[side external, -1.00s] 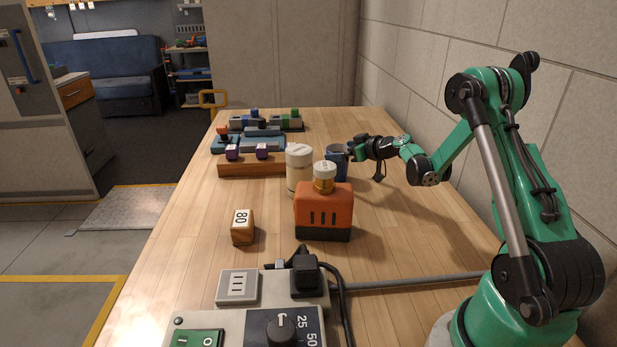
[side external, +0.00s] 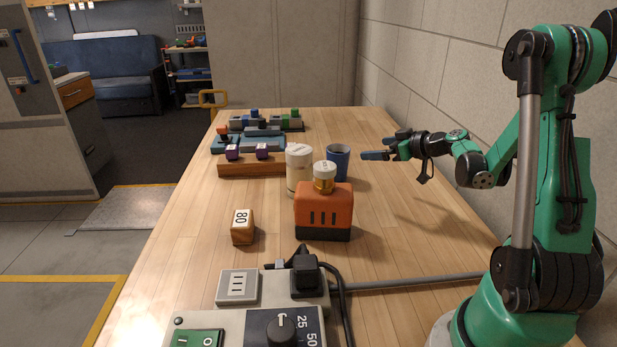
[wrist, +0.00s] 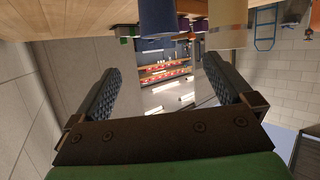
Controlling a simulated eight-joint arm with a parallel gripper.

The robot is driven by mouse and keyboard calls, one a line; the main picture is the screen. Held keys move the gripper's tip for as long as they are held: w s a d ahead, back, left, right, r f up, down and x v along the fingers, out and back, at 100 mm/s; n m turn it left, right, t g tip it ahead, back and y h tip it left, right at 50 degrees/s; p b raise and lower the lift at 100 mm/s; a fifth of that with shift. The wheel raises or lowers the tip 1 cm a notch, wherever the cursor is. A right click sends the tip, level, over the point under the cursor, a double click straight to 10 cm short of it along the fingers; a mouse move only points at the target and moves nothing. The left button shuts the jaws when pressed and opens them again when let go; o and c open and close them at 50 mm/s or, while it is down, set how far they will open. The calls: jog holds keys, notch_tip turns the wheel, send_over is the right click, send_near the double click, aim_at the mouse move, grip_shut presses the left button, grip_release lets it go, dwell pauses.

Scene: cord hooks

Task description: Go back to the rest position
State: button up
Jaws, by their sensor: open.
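My gripper (side external: 378,149) is open and empty in the side external view, held above the right part of the table. Its fingers point left, toward a blue mug (side external: 338,163), with a gap between them and the mug. In the wrist view my gripper (wrist: 165,88) shows two dark ribbed fingers spread wide with nothing between them. The blue mug (wrist: 157,18) shows upside down at the top of that view, beyond the fingers. My green arm is bent on the right side of the table.
A wooden block (side external: 242,227) marked 80 and a power unit (side external: 283,328) are nearer. The wall (side external: 480,90) borders the right side.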

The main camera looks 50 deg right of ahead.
jog(key=w+a+r+n+g+y, duration=0.2)
jog(key=a+r+n, duration=0.2)
jog(key=a, duration=0.4)
jog(key=w+a+r+n+g+y, duration=0.1)
jog(key=w+a+r+n+y, duration=0.2)
jog(key=a, duration=0.5)
jog(key=s+a+f+m+g+h, duration=0.3)
jog(key=s+a+m, duration=0.3)
jog(key=s+a, duration=0.4)
jog(key=shift+a+f+g+h, duration=0.3)
jog(key=shift+f+h, duration=0.05)
jog(key=shift+h, duration=0.05)
